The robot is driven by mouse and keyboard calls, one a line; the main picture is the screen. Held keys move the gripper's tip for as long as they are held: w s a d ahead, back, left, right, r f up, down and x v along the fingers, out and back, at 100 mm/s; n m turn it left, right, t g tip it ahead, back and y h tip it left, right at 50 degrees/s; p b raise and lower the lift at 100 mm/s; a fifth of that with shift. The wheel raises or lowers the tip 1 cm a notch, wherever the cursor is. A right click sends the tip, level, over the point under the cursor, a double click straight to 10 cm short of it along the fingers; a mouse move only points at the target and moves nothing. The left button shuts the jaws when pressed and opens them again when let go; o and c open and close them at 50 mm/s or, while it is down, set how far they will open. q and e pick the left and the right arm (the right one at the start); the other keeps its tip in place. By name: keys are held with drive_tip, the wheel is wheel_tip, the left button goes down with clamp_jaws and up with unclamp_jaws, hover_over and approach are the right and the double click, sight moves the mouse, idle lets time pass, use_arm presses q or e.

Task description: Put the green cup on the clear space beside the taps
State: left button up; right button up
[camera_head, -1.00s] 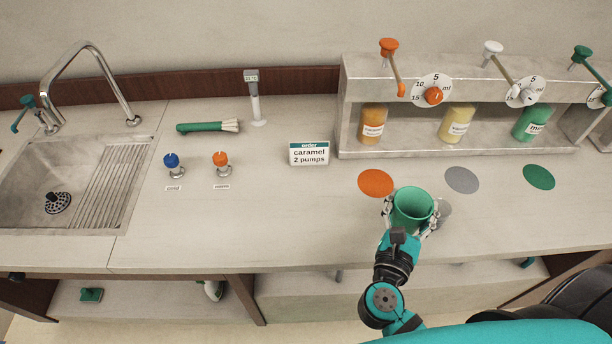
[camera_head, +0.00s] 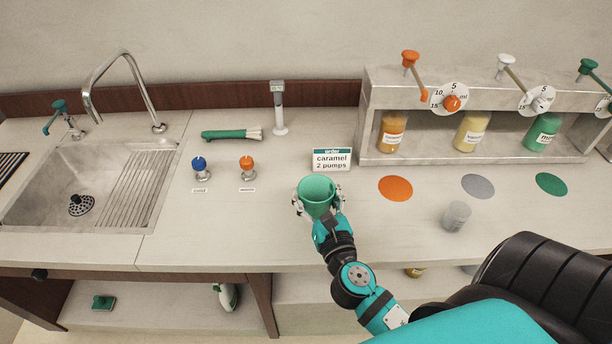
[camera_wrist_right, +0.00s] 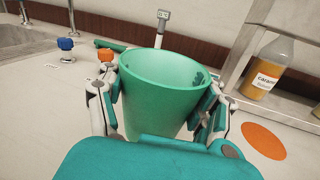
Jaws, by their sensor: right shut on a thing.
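The green cup (camera_head: 317,194) is upright between the fingers of my right gripper (camera_head: 318,208), which is shut on it in front of the order sign. In the right wrist view the cup (camera_wrist_right: 163,92) fills the middle, with a finger of the gripper (camera_wrist_right: 160,108) on each side. Whether the cup touches the counter is hard to tell. The taps, a blue one (camera_head: 200,168) and an orange one (camera_head: 247,168), stand on the counter to the left of the cup. Bare counter (camera_head: 250,222) lies between them and the front edge. My left gripper is not in view.
The order sign (camera_head: 332,160) stands just behind the cup. A green-handled brush (camera_head: 231,134) lies behind the taps. The sink (camera_head: 60,180) is at the left. A small grey cup (camera_head: 456,216) and the orange disc (camera_head: 395,188) are to the right, before the syrup rack (camera_head: 365,115).

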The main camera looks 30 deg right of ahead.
drive_tip(key=x, duration=0.3)
drive_tip(key=d+f+x, duration=0.1)
drive_tip(key=x, duration=0.2)
drive_tip(key=p+x, duration=0.1)
drive_tip(key=x, duration=0.2)
drive_tip(key=shift+s+d+f, duration=0.1)
drive_tip(key=shift+d+f, duration=0.05)
drive_tip(key=shift+d, duration=0.25)
wheel_tip(320, 180, down, 3)
drive_tip(key=shift+f+b, duration=0.15)
drive_tip(key=shift+b, duration=0.85)
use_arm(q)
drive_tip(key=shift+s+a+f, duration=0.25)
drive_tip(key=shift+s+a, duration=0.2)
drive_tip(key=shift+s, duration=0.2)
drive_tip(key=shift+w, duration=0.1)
